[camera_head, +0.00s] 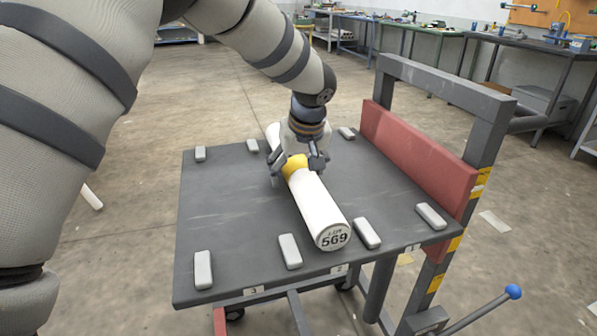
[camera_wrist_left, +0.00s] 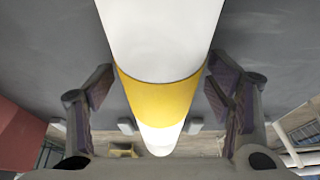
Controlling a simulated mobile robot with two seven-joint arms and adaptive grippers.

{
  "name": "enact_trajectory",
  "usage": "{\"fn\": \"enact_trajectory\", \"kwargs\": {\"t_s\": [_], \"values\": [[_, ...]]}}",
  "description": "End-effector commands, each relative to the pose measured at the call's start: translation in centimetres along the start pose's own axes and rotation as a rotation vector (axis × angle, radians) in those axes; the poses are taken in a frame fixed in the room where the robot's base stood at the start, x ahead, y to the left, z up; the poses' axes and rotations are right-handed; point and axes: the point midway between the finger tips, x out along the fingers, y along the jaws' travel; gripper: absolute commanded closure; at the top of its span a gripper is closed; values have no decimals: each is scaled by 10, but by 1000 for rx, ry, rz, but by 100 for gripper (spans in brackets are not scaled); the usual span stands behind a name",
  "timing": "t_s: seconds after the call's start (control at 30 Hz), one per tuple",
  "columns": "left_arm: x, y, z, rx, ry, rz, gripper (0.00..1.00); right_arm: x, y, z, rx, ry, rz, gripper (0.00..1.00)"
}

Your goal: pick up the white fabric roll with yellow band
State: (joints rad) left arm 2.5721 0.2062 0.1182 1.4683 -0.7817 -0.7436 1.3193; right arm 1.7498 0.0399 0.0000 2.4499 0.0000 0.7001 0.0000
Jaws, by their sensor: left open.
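The white fabric roll (camera_head: 319,211) lies on the dark tabletop of a cart in the head view. Its near end is marked 569, and a yellow band (camera_head: 294,166) circles its middle. My left gripper (camera_head: 300,175) is over the roll at the band, with fingers on both sides. In the left wrist view, the roll (camera_wrist_left: 160,40) and its yellow band (camera_wrist_left: 160,100) lie between the open fingers of my left gripper (camera_wrist_left: 160,98), with a visible gap on each side. The roll's far part is partly hidden by the gripper in the head view. My right gripper is not in view.
The cart's tabletop (camera_head: 225,215) carries several small grey blocks, with one (camera_head: 366,233) close beside the roll's near end. A red panel (camera_head: 418,158) and grey frame (camera_head: 450,80) rise along the right edge. A blue-knobbed lever (camera_head: 513,291) sticks out at the lower right.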

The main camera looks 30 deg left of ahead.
Motion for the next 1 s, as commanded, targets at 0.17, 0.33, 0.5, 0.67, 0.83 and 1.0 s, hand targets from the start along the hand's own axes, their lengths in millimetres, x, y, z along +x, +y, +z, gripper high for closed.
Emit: {"fn": "enact_trajectory", "kwargs": {"t_s": [0.17, 0.33, 0.5, 0.67, 0.83, 1.0], "values": [[-2, 0, -1, -1, 2, 2, 47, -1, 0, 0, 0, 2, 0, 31], [-2, 0, -1, -1, 1, 1, 86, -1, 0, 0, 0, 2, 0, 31], [-2, 0, -1, -1, 3, 2, 94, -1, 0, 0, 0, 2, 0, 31], [-7, 0, -3, -2, 4, 2, 94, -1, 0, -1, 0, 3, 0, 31], [-34, 1, -15, -5, 7, 6, 94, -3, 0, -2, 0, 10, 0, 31], [-100, -7, 1, -4, 18, 14, 94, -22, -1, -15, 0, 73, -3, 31]]}}
